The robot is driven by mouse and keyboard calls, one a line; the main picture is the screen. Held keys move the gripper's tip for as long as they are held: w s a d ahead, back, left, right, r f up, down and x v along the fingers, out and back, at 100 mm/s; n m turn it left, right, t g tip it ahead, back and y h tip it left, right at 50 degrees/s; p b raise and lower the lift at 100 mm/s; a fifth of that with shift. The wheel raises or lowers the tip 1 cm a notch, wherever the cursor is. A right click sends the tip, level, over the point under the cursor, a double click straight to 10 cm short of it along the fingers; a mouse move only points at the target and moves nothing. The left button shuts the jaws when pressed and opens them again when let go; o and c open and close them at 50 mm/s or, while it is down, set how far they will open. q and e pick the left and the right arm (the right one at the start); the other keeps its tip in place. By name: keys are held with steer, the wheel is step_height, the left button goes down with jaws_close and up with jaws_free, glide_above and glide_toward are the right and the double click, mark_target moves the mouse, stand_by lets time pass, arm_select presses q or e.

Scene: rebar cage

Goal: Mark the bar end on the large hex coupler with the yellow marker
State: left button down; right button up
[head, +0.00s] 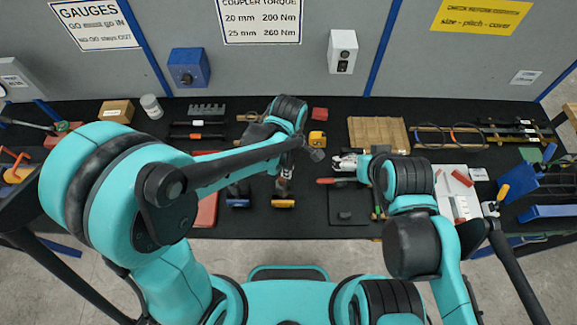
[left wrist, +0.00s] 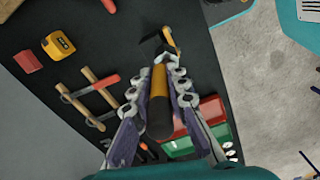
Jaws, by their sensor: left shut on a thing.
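My left gripper (head: 285,178) shows in the head view over the middle front of the black table. In the left wrist view its fingers (left wrist: 164,80) are shut on a slim yellow thing with a thick dark end, which looks like the yellow marker (left wrist: 158,78). The dark end points back towards the camera. My right gripper (head: 345,162) is to the right, low over the table; its jaw opening is too small to judge. I cannot pick out the large hex coupler or its bar end for certain.
A dark tool with an amber end (left wrist: 166,40) lies just beyond the left fingers, near the table's front edge. A yellow tape measure (head: 317,138) and a red block (head: 320,114) stand behind. A red tray (head: 206,210) is left, a wooden board (head: 377,131) back right.

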arm_select(q)
steer(key=shift+f+b, duration=0.65)
steer(key=shift+f, duration=0.1)
steer(key=shift+a, duration=0.1)
steer(key=a, duration=0.3)
steer(key=shift+s+a, duration=0.3)
steer(key=shift+a, duration=0.05)
steer(key=shift+w+d+b, duration=0.15)
steer(key=shift+d+b, duration=0.15)
steer(key=shift+d, duration=0.7)
steer(key=shift+w+d+b, duration=0.15)
steer(key=shift+d+b, duration=0.15)
steer(key=shift+d, duration=0.7)
steer(key=shift+r, duration=0.2)
steer(key=shift+r+p, duration=2.15)
steer(key=shift+r, duration=0.75)
